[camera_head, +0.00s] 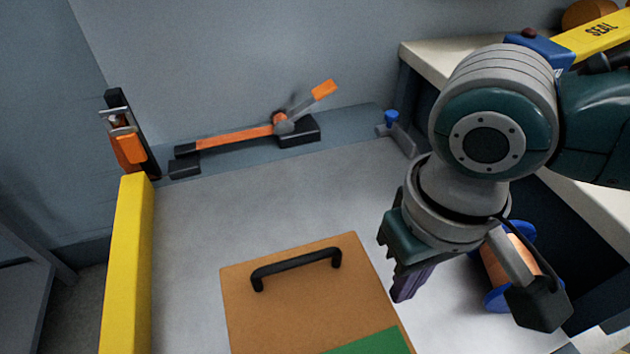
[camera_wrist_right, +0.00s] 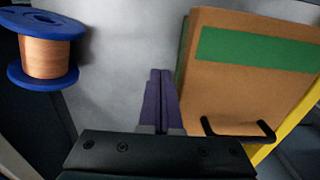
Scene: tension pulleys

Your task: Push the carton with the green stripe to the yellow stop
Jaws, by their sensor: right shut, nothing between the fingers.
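The carton (camera_head: 300,310) is brown cardboard with a black handle on its top and a green stripe (camera_head: 372,343) near its lower right part. The yellow stop (camera_head: 127,270) is a long bar at the left side of the surface, with bare grey surface between it and the carton. My right gripper (camera_head: 408,284) is shut and empty, to the right of the carton. In the right wrist view the purple fingers (camera_wrist_right: 160,98) are together beside the carton (camera_wrist_right: 225,90); I cannot tell whether they touch it. My left gripper is not in view.
An orange-handled toggle clamp (camera_head: 240,135) lies along the back ledge. Another orange clamp (camera_head: 128,140) stands at the back left. A blue-flanged copper spool (camera_wrist_right: 47,50) is on the other side of my right gripper. A pale counter (camera_head: 430,62) borders the right.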

